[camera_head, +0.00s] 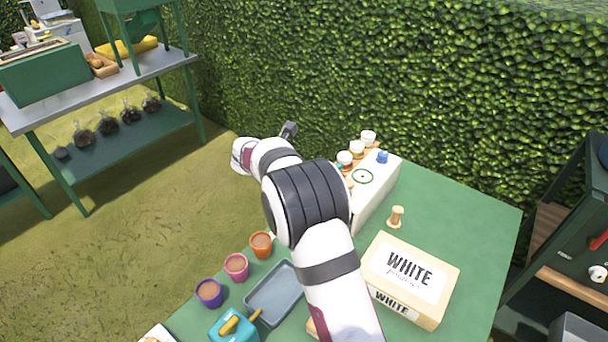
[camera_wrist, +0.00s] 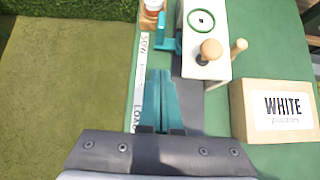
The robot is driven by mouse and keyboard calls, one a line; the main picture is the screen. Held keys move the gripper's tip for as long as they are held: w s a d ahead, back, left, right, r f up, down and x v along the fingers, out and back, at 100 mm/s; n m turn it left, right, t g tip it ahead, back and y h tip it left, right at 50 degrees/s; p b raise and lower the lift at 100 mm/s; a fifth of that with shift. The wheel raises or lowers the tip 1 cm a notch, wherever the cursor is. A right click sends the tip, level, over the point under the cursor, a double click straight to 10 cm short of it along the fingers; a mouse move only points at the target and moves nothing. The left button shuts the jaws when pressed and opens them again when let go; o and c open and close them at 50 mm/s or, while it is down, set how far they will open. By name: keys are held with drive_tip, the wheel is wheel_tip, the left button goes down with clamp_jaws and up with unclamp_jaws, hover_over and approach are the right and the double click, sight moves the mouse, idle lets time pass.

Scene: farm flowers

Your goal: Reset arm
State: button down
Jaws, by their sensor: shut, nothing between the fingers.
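My gripper (camera_wrist: 163,112) shows in the wrist view, its teal fingers shut together with nothing between them. It is over the left edge of the green table, beside a strip with printed letters (camera_wrist: 139,80). In the head view my white and black arm reaches up from the bottom, and its end (camera_head: 288,131) is at the table's far left edge. The fingertips are hard to make out there. The arm hides part of the table and of the white box with a green ring (camera_head: 387,179).
A box labelled WHITE (camera_head: 440,280) stands on the table (camera_head: 470,215) at the right, near a wooden peg (camera_head: 396,217). Orange (camera_head: 261,245), pink (camera_head: 236,267) and purple (camera_head: 209,292) pots line the left edge, beside a grey tray (camera_head: 273,293). A hedge stands behind. The table's right side is clear.

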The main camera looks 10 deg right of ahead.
drive_tip(key=s+d+r+m+g+y, duration=0.1)
drive_tip(key=s+d+r+m+g, duration=0.2)
drive_tip(key=s+m, duration=0.5)
drive_tip(key=s+d+r+m+g+y, duration=0.15)
drive_tip(key=s+r+m, duration=0.35)
drive_tip(key=s, duration=0.5)
drive_tip(key=s+a+f+m+g+y, duration=0.1)
drive_tip(key=s+a+m+y, duration=0.1)
drive_tip(key=s+m, duration=0.7)
drive_tip(key=s+a+f+m+g+y, duration=0.1)
drive_tip(key=s+a+m+y, duration=0.2)
drive_tip(key=s+m, duration=0.7)
drive_tip(key=s, duration=0.8)
drive_tip(key=shift+a+m+y, duration=0.3)
drive_tip(key=shift+a+y, duration=0.05)
drive_tip(key=shift+a, duration=0.05)
drive_tip(key=c, duration=1.5)
unclamp_jaws()
drive_tip(key=shift+c, duration=0.2)
